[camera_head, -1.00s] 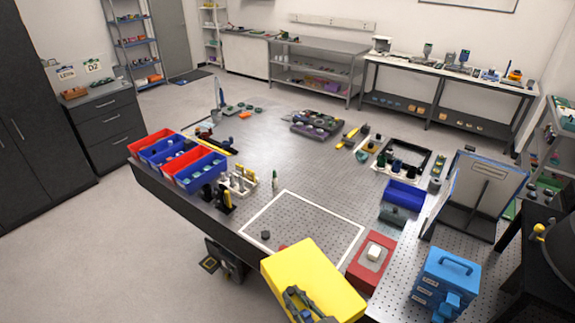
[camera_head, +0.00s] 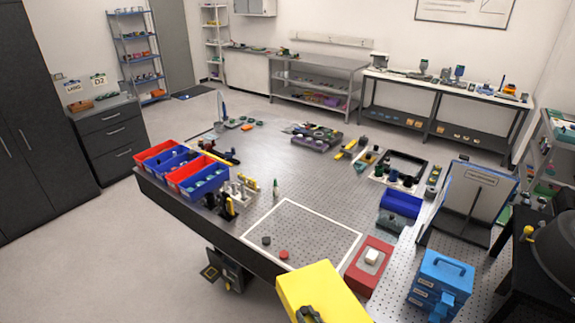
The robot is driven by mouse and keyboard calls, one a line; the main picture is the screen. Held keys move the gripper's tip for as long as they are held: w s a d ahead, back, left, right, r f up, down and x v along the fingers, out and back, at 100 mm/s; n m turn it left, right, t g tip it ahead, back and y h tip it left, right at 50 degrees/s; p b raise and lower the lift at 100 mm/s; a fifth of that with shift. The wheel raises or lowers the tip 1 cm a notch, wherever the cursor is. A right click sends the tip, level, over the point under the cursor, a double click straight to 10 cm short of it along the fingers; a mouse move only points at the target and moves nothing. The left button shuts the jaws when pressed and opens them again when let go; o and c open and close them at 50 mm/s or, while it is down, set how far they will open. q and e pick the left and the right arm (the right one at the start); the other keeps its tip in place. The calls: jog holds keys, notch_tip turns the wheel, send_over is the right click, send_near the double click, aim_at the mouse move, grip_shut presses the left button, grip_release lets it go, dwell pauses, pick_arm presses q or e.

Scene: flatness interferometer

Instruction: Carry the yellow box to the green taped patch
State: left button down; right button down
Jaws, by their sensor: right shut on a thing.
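The yellow box (camera_head: 325,288) is at the bottom of the head view, in front of the near table edge, and its lower part is cut off by the frame. My right gripper (camera_head: 309,315) shows only in part at the bottom edge, dark against the yellow box, and is shut on it. The box hides part of the near table edge. I cannot make out a green taped patch in this view. My left gripper is not in view.
The perforated metal table has a white-outlined square (camera_head: 304,231) holding a black disc (camera_head: 266,241) and a red disc (camera_head: 284,255). A red tray (camera_head: 370,266) and a blue case (camera_head: 440,281) stand to the right. Red and blue bins (camera_head: 197,178) line the left edge. Floor at left is clear.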

jog(key=s+d+m+h, duration=0.1)
jog(key=d+h, duration=0.1)
jog(key=d, duration=0.3)
jog(key=s+d+m+t+h, duration=0.1)
jog(key=d+m+h, duration=0.1)
jog(key=d, duration=0.3)
jog(key=s+d+m+t+h, duration=0.1)
jog(key=d+h, duration=0.2)
jog(key=d, duration=0.2)
jog(key=shift+s+d+f+m, duration=0.1)
jog(key=shift+s+m, duration=0.25)
jog(key=shift+m, duration=0.05)
jog(key=shift+s+d+f, duration=0.1)
jog(key=shift+d+f, duration=0.05)
jog(key=shift+d, duration=0.1)
notch_tip(320, 180, down, 7)
jog(key=b, duration=0.7)
jog(key=shift+f, duration=0.1)
jog(key=shift+a, duration=0.1)
